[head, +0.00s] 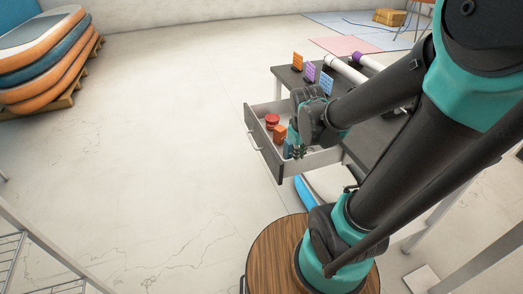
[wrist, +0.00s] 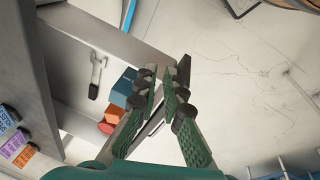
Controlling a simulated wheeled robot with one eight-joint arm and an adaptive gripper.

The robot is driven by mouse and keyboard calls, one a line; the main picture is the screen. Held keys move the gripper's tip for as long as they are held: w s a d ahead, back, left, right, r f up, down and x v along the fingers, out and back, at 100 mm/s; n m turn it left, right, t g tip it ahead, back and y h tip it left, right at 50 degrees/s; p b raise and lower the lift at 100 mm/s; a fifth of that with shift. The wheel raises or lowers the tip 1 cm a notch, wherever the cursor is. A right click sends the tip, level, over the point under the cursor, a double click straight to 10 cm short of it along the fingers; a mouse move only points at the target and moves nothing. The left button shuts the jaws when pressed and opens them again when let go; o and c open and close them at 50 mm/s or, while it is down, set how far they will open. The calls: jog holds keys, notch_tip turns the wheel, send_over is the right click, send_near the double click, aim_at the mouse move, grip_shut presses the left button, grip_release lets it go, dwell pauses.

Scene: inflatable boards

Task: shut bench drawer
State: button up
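The bench (head: 372,140) stands at the right of the head view, with its drawer (head: 262,150) pulled well out to the left. The drawer has a dark front with a pale handle (head: 252,141) and light sides. Inside it are a red round container (head: 271,121) and an orange block (head: 279,133); a blue block (wrist: 123,88) shows beside orange items in the wrist view. My gripper (wrist: 163,78) is over the drawer's near side, pointing down, its fingers parted with a narrow gap. Nothing is clearly held. I cannot tell whether it touches the drawer.
Coloured label cards (head: 311,72) and pale rolls (head: 345,70) are on the bench top. A stack of inflatable boards (head: 45,60) on a pallet stands at the far left. A metal rack (head: 40,250) is at the lower left. The floor left of the drawer is clear.

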jog(key=w+a+n, duration=0.2)
jog(key=w+a+n+h, duration=0.1)
jog(key=w+a+n, duration=0.1)
jog(key=a, duration=0.1)
jog(key=w+a+n+g, duration=0.1)
jog(key=w+a+n, duration=0.1)
jog(key=n, duration=0.1)
jog(key=shift+a+r, duration=0.35)
jog(key=shift+r, duration=0.05)
grip_shut()
jog(key=w+a+f+n+h, duration=0.15)
jog(key=w+a+n, duration=0.25)
jog(key=a+n, duration=0.55)
jog(key=m+h, duration=0.1)
send_over(267, 159)
jog(key=a, duration=0.2)
notch_tip(267, 159, down, 9)
jog(key=shift+s+a, duration=0.15)
jog(key=shift+s, duration=0.1)
jog(key=shift+r, duration=0.1)
jog(key=w+d, duration=0.2)
jog(key=d, duration=0.6)
jog(key=w+d, duration=0.3)
jog(key=d, duration=0.6)
jog(key=w+d, duration=0.3)
jog(key=d, duration=0.5)
jog(key=shift+w+d, duration=0.15)
jog(key=shift+d, duration=0.15)
